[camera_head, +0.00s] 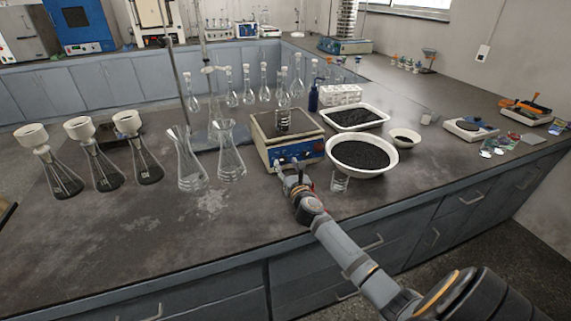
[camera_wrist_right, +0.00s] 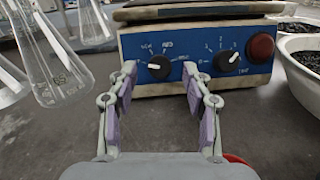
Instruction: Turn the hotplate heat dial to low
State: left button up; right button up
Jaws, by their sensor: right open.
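The hotplate (camera_head: 297,153) stands on the bench, its blue front panel facing me. In the right wrist view, its panel (camera_wrist_right: 185,88) carries two black dials. The left dial (camera_wrist_right: 159,67) has word labels, seemingly LOW and MED, above it; its white mark points roughly left. The right dial (camera_wrist_right: 226,61) has numbers around it, and its white mark points up and right. My right gripper (camera_head: 288,171) is close in front of the panel. In its wrist view, the gripper (camera_wrist_right: 160,76) is open, its fingers on either side of the left dial, with nothing held. Contact cannot be told.
A small beaker (camera_head: 283,120) stands on the hotplate. The bench front is mostly clear at left. A red button (camera_wrist_right: 261,48) is right of the dials.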

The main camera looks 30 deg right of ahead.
jog(key=shift+w+d, duration=0.15)
jog(key=shift+w, duration=0.5)
jog(key=c, duration=0.5)
grip_shut()
pick_arm(q)
jog(key=shift+s+d+f, duration=0.1)
jog(key=shift+s, duration=0.35)
